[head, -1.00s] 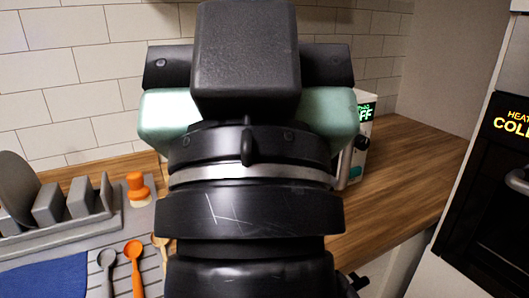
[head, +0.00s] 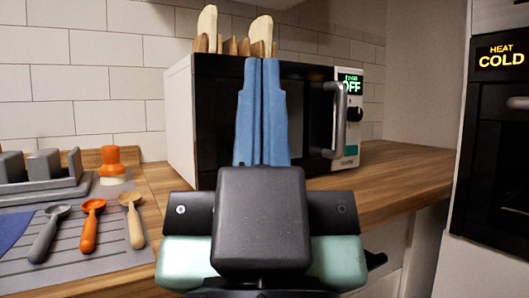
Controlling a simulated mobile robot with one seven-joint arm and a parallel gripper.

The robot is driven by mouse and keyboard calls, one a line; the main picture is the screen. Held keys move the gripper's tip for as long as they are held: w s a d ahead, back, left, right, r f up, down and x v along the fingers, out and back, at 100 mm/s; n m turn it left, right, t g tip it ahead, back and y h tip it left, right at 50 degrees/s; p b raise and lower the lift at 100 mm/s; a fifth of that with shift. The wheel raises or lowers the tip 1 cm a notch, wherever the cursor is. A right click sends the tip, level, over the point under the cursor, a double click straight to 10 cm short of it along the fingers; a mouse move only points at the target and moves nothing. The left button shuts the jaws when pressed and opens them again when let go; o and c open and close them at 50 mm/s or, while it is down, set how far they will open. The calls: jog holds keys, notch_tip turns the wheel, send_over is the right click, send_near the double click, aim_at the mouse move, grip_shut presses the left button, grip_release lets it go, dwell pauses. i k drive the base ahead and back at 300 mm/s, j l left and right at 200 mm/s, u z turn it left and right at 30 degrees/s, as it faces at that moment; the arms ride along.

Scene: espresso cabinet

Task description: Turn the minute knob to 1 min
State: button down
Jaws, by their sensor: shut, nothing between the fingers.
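A white and black microwave-like appliance (head: 212,125) stands on the wooden counter behind my arm. Its right-hand control panel has a green-lit display (head: 351,84) reading OFF, with smaller text above it that I cannot read surely. A round dark knob (head: 354,114) sits below the display. Which marks are around it is too small to tell. My gripper (head: 262,62) points up and away in front of the appliance door, its two blue fingers pressed together with nothing between them. The fingers are left of the knob and apart from it in the picture. They hide part of the door.
A silver vertical door handle (head: 338,115) stands out just left of the panel. Wooden-handled items (head: 232,46) show atop the appliance. Several spoons (head: 90,225), an orange-topped item (head: 112,165) and a grey rack (head: 40,180) are at left. An oven (head: 500,150) stands at right. Counter right of the appliance is clear.

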aim_at(355, 114)
jog(key=i+l+u, duration=0.15)
jog(key=i+l, duration=0.2)
jog(key=i+l+u, duration=0.2)
jog(key=l, duration=0.4)
jog(key=i+j, duration=0.05)
jog(key=i, duration=0.05)
